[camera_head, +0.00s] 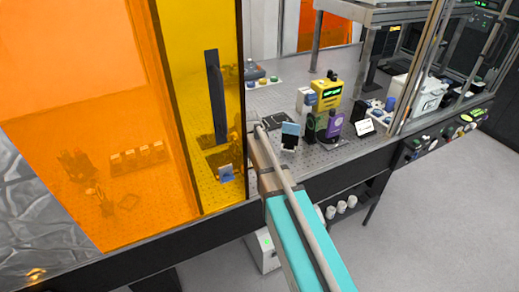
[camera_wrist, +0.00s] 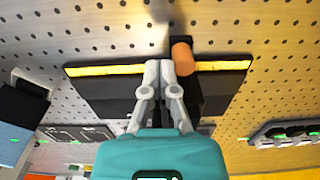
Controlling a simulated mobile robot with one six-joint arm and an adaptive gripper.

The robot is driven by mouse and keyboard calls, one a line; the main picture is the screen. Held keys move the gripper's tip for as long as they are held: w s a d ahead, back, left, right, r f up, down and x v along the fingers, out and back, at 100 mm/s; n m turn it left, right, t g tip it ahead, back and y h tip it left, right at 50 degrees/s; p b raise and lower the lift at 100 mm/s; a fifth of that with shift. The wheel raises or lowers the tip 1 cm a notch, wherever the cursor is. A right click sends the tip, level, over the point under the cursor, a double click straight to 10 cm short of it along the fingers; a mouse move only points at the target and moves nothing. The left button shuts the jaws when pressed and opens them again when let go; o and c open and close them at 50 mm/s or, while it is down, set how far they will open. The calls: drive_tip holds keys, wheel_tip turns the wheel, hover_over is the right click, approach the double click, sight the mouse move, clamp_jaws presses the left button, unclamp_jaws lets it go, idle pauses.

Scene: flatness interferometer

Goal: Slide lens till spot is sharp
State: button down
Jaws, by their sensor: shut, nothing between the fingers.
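In the wrist view my gripper (camera_wrist: 160,66) is shut and empty. Its fingertips are over a black rail or plate (camera_wrist: 105,93) with a bright yellow strip along its far edge. A copper-coloured cylindrical knob or post (camera_wrist: 182,57) stands just right of the fingertips; I cannot tell whether they touch it. A dark block beneath it is partly hidden by the fingers. No lens or light spot can be clearly made out. In the head view my gripper cannot be made out; the arm reaches in beside the yellow panel (camera_head: 220,60).
Metal posts frame the right end.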

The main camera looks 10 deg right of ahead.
drive_tip(key=shift+s+a, duration=0.15)
drive_tip(key=shift+a, duration=0.25)
drive_tip(key=shift+w+d, duration=0.2)
drive_tip(key=shift+d, duration=0.35)
drive_tip(key=shift+r, duration=0.1)
idle(0.5)
wheel_tip(320, 180, up, 9)
drive_tip(key=p, duration=0.9)
idle(0.5)
idle(0.3)
drive_tip(key=s+d+f+m+b, duration=0.1)
drive_tip(key=s+d+f+b, duration=0.1)
drive_tip(key=s, duration=0.7)
drive_tip(key=s+d+f+m+b, duration=0.2)
drive_tip(key=s+d+f+b, duration=0.1)
drive_tip(key=s, duration=0.7)
drive_tip(key=shift+f+b, duration=0.85)
drive_tip(key=shift+f, duration=0.1)
drive_tip(key=c, duration=1.3)
unclamp_jaws()
drive_tip(key=shift+c, duration=0.2)
